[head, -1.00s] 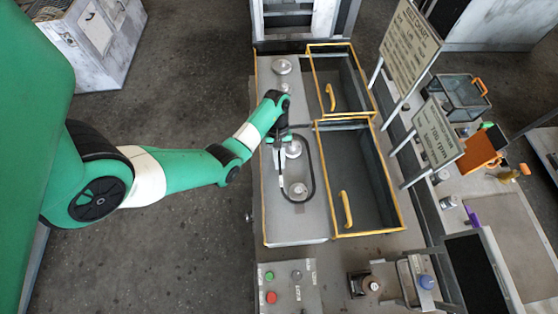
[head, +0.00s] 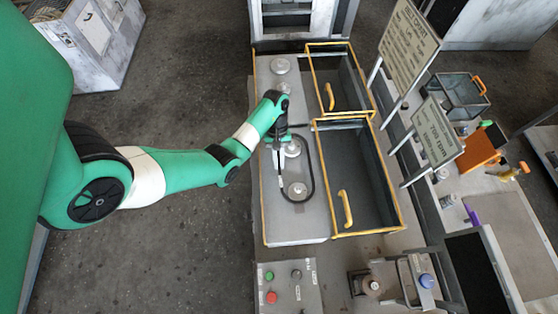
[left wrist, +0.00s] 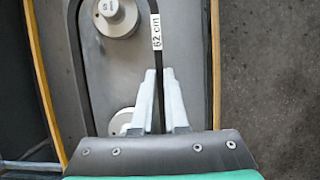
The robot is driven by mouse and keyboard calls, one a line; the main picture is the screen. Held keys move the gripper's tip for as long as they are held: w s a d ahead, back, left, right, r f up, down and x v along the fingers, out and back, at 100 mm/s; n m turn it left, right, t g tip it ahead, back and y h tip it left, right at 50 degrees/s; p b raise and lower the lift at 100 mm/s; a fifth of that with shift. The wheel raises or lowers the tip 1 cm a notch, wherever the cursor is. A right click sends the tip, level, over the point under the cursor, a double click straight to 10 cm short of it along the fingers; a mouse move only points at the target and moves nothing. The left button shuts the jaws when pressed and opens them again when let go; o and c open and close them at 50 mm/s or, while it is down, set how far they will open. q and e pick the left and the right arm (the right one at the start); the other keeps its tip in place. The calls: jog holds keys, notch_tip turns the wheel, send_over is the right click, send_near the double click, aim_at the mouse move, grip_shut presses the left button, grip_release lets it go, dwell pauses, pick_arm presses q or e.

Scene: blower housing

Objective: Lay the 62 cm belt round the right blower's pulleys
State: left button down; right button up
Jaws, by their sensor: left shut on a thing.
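The black belt (head: 313,170) with a white "62 cm" label (left wrist: 156,31) forms a loose loop around two pale pulleys on the grey housing top. The far pulley (head: 292,148) and near pulley (head: 298,189) both stand inside the loop. In the left wrist view, a pulley (left wrist: 115,17) shows at the top and another (left wrist: 122,122) lies beside the fingers. The belt's side away from the fingers stands apart from the pulleys. My left gripper (left wrist: 163,80) is shut on the labelled side of the belt. Whether the belt sits in any groove is unclear. My right gripper is out of view.
Two yellow-edged open covers (head: 374,180) with yellow handles (head: 346,208) flank the pulleys on the right. Another round pulley-like part (head: 281,66) stands farther back. A button box (head: 289,287) is at the near end. Floor (head: 195,255) is clear to the left.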

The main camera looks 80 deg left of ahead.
pick_arm(q)
jog(key=shift+f+b, duration=0.5)
jog(key=shift+b, duration=0.05)
dwell(0.4)
jog(key=shift+f+b, duration=0.4)
jog(key=c, duration=0.9)
grip_release()
jog(key=shift+o, duration=0.2)
jog(key=shift+r, duration=0.1)
jog(key=shift+r+p, duration=1.2)
jog(key=shift+p, duration=0.1)
